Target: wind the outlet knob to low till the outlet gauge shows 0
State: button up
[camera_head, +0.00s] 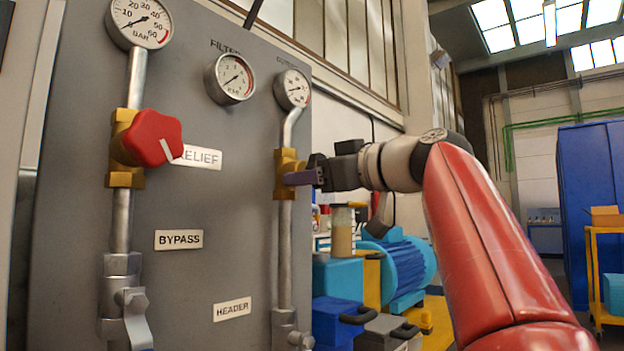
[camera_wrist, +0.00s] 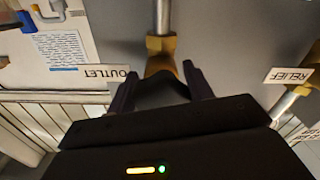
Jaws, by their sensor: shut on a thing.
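The outlet gauge (camera_head: 292,89) is the right-hand dial at the top of the grey panel; its needle is too small to read surely. Below it, a brass valve body (camera_head: 285,168) sits on the outlet pipe. My gripper (camera_head: 303,177) reaches in from the right at this valve and hides the outlet knob in the head view. In the wrist view, the dark outlet knob (camera_wrist: 161,94) lies between my two fingers, in front of the brass body (camera_wrist: 160,48). The gripper is shut on it. The OUTLET label (camera_wrist: 124,79) shows upside down beside one finger.
A red relief knob (camera_head: 150,138) with a white mark stands out on the left pipe, under a large gauge (camera_head: 140,22). A filter gauge (camera_head: 230,79) sits left of the outlet gauge. Blue machinery (camera_head: 395,265) stands behind, right of the panel.

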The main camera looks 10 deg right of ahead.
jog(key=shift+f+n, duration=0.1)
jog(key=shift+n, duration=0.5)
jog(key=o, duration=1)
jog(key=v, duration=0.7)
jog(key=shift+s+d+b, duration=0.25)
jog(key=shift+s+b, duration=0.05)
